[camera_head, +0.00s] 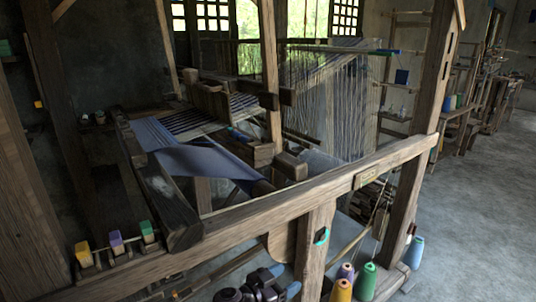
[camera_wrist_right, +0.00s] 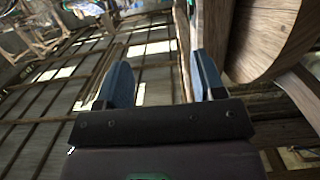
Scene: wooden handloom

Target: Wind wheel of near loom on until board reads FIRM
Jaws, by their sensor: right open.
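The near loom (camera_head: 230,215) is a dark wooden frame with blue cloth (camera_head: 195,160) and warp threads. A small board (camera_head: 368,177) is fixed on its front beam; its lettering is too small to read. A pale rounded wooden part (camera_head: 281,243), possibly the wheel, shows below the beam, partly hidden by the post. My right gripper (camera_head: 286,281) is low at the bottom edge, below that part. In the right wrist view its blue fingers (camera_wrist_right: 163,78) are apart with nothing between them, and a large round wooden edge (camera_wrist_right: 275,40) lies right of them. My left gripper is out of view.
Yellow (camera_head: 341,290), green (camera_head: 365,281) and other thread cones stand by the post. Colored blocks (camera_head: 116,243) stand at the left. Open grey floor (camera_head: 475,220) lies to the right.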

